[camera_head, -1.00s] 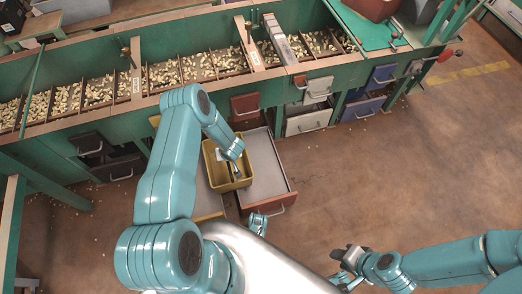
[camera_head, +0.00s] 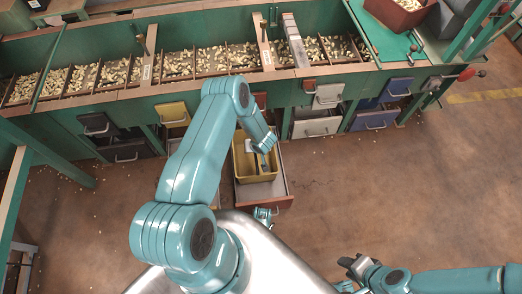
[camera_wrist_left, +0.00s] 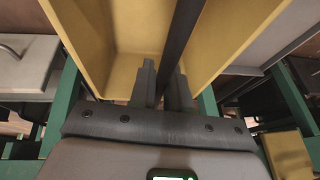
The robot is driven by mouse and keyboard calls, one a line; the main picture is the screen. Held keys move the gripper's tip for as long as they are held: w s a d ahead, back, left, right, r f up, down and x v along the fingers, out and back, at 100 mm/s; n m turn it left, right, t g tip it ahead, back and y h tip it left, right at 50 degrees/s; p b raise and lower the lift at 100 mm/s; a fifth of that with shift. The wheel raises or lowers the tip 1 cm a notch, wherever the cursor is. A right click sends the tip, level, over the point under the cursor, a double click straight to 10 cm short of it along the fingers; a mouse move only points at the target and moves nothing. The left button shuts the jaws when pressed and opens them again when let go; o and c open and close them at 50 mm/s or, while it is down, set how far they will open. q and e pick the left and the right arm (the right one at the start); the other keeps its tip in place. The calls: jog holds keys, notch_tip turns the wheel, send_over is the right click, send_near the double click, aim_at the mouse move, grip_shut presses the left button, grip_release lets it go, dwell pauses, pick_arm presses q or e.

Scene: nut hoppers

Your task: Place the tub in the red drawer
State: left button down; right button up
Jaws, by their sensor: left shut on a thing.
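The yellow tub (camera_head: 241,167) is over the open red drawer (camera_head: 287,190), in front of the bench; whether it touches the drawer floor I cannot tell. My left gripper (camera_head: 265,160) reaches into the tub from above. In the left wrist view its fingers (camera_wrist_left: 164,88) are closed on a dark upright strip between the yellow tub walls (camera_wrist_left: 235,35). My right gripper (camera_head: 357,266) is low, over the floor, away from the tub; its jaw gap is too small to read. My left arm hides the area left of the tub.
The green bench with nut hoppers (camera_head: 190,65) runs across the back. A shut yellow drawer (camera_head: 173,114), grey drawers (camera_head: 317,127) and blue drawers (camera_head: 376,119) sit below it. The brown floor (camera_head: 420,190) at the right is clear.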

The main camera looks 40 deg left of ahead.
pick_arm(q)
jog(key=shift+r, duration=0.15)
jog(key=shift+w, duration=0.15)
jog(key=f+b, duration=0.2)
jog(key=f, duration=0.1)
jog(key=shift+w+d+f+b, duration=0.35)
jog(key=shift+f+b, duration=0.05)
